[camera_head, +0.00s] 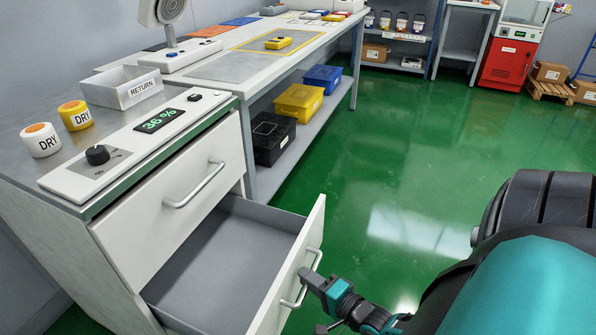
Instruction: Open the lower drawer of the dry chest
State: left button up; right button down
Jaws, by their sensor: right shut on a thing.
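The dry chest (112,225) stands at the left, with a panel reading 36 % and a knob on its top edge. Its upper drawer (165,215) is closed, with a bar handle (196,184). Its lower drawer (225,262) is pulled well out, and its grey inside looks empty. My right gripper (309,285) is shut on the lower drawer's handle (297,292), at the outer side of the drawer front. The fingertips are partly hidden against the handle. My left gripper is not in view.
Two DRY tubs (42,140) and a RETURN tray (122,87) stand on the chest. A workbench (262,62) adjoins behind, with black, yellow and blue bins (299,102) on its lower shelf. The green floor (400,160) to the right is clear.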

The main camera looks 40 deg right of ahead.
jog(key=shift+s+d, duration=0.1)
jog(key=shift+s, duration=0.25)
jog(key=c, duration=1.1)
grip_release()
jog(key=s+p, duration=0.1)
jog(key=s, duration=0.3)
jog(key=s+r, duration=0.1)
jog(key=s, duration=0.3)
jog(key=s+r+p, duration=0.1)
jog(key=s, duration=0.3)
jog(key=shift+s+r+p, duration=0.15)
jog(key=shift+s+p, duration=0.15)
